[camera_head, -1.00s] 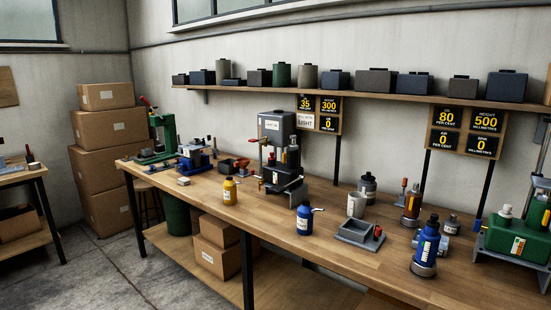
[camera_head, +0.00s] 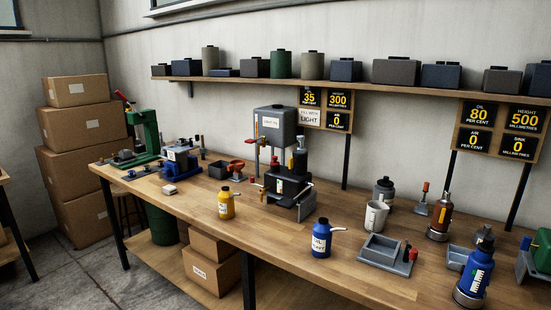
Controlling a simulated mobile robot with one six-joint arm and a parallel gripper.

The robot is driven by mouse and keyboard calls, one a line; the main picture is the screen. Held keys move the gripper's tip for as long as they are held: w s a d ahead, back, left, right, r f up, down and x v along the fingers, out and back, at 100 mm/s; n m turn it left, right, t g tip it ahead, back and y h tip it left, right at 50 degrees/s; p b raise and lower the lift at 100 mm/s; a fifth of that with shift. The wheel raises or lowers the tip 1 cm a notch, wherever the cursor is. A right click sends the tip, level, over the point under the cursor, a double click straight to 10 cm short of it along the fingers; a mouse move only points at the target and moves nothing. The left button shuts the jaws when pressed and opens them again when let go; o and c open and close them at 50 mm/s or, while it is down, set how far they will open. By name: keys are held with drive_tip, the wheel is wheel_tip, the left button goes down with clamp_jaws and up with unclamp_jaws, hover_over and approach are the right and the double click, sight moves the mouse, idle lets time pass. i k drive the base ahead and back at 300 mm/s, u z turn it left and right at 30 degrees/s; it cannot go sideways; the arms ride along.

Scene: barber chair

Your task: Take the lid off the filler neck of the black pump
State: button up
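The black pump (camera_head: 288,188) stands on the middle of the workbench, on a grey base. A grey tank (camera_head: 274,124) with a label stands just behind the pump. My gripper is not in view.
The wooden workbench (camera_head: 190,205) carries a yellow bottle (camera_head: 226,204) and a blue oil bottle (camera_head: 321,240) in front of the pump. Boxes (camera_head: 80,160) stand left.

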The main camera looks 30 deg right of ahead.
sight(274, 157)
drive_tip(key=u, duration=0.05)
drive_tip(key=i, duration=0.75)
drive_tip(key=u, duration=4.6)
drive_tip(key=i, duration=0.1)
drive_tip(key=z, duration=2.8)
drive_tip(key=i, duration=0.6)
drive_tip(key=k, duration=0.15)
drive_tip(key=u, duration=0.15)
